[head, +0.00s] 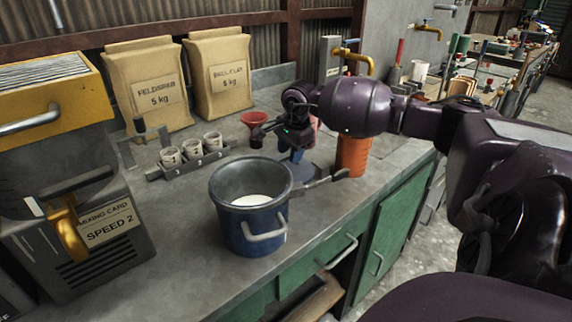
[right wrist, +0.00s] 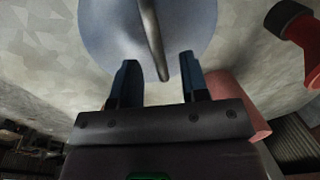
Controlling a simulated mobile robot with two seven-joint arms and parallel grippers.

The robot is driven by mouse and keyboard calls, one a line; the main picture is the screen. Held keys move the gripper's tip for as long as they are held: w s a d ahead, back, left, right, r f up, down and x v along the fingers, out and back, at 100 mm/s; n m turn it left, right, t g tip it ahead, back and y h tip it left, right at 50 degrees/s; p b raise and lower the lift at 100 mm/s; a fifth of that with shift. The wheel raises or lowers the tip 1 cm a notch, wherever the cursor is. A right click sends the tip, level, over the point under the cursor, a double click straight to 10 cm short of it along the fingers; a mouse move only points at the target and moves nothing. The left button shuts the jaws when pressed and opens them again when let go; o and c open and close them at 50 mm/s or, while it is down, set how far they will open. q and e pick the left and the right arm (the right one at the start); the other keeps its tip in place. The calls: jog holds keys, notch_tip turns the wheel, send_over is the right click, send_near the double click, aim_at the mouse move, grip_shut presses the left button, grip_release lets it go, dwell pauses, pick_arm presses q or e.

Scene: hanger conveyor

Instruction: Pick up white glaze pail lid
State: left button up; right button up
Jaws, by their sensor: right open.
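The blue pail (head: 250,215) stands upright and uncovered on the grey counter, with white glaze (head: 252,200) inside. The lid, a round blue-grey disc, lies behind the pail and is partly hidden by it and by my gripper; it shows large in the right wrist view (right wrist: 185,30). A bar-like lid handle (right wrist: 152,40) reaches between my fingertips there. My right gripper (head: 291,155) points down over the lid. Its blue fingers (right wrist: 157,65) are open on either side of the handle, with gaps visible. My left gripper is not in view.
An orange container (head: 352,155) stands right of the lid. A red funnel (head: 254,119) and a rack of small cups (head: 190,162) stand behind left. Two paper sacks (head: 148,85) are at the back, a mixing machine (head: 75,190) at left. Front-left counter is clear.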

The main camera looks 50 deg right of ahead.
aim_at(287, 165)
jog(key=f, duration=0.2)
jog(key=shift+w+f, duration=0.3)
jog(key=shift+f, duration=0.05)
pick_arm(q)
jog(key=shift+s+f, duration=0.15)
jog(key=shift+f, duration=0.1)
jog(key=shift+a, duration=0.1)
pick_arm(e)
jog(key=shift+r, duration=0.1)
grip_shut()
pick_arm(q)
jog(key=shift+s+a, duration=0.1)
pick_arm(e)
jog(key=shift+r, duration=0.1)
